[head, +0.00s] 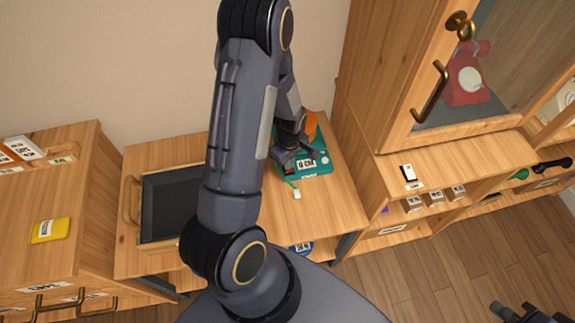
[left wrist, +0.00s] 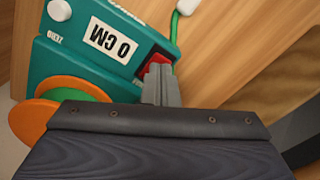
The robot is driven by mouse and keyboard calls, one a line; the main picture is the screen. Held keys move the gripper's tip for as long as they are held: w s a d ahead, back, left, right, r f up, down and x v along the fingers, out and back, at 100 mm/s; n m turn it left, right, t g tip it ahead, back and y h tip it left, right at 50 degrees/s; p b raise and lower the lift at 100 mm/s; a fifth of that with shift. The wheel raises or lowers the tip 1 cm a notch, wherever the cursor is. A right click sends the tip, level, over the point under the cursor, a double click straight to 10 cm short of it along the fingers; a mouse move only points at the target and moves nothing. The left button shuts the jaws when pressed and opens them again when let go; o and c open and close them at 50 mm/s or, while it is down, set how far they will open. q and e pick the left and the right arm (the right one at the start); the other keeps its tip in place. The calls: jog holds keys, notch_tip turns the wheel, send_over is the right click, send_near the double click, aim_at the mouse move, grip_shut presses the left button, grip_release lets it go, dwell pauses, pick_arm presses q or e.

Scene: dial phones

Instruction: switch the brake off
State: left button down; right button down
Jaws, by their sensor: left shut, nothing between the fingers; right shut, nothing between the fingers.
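A teal device (head: 318,168) with a "0 CM" label and an orange disc sits on the wooden table. It also fills the upper left of the left wrist view (left wrist: 62,68). A red rocker switch (left wrist: 157,68) is on its edge, partly hidden by my fingers. My left gripper (head: 283,163) is shut and empty. In the left wrist view its fingertips (left wrist: 158,72) are at the red switch; I cannot tell whether they touch it. My right gripper (head: 500,309) is at the bottom right, shut and empty, far from the device.
A green cord with a white end piece (head: 297,193) runs from the device. A black tray (head: 172,206) lies left on the table. A yellow box (head: 50,230) is on the left cabinet. A glass-door cabinet with a red phone (head: 467,80) stands right.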

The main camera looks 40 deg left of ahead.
pick_arm(q)
jog(key=shift+f+b, duration=0.65)
jog(key=shift+f, duration=0.1)
jog(key=shift+r, duration=0.15)
jog(key=shift+r+p, duration=2.65)
jog(key=shift+r, duration=0.8)
jog(key=s+d+r+m+t+h, duration=0.1)
jog(key=s+d+r+m+t, duration=0.15)
jog(key=r, duration=0.65)
jog(key=s+d+r+m+t+h, duration=0.15)
jog(key=d+r+m, duration=0.25)
jog(key=r, duration=0.6)
jog(key=s+d+r+m, duration=0.3)
jog(key=s+m, duration=0.1)
jog(key=s, duration=0.1)
jog(key=s+d+r+m+t+h, duration=0.1)
jog(key=s+d+r+m, duration=0.1)
jog(key=s+r+m, duration=0.2)
jog(key=s, duration=0.2)
jog(key=shift+s+d+r+t, duration=0.25)
jog(key=shift+s+d+t, duration=0.05)
jog(key=shift+d, duration=0.1)
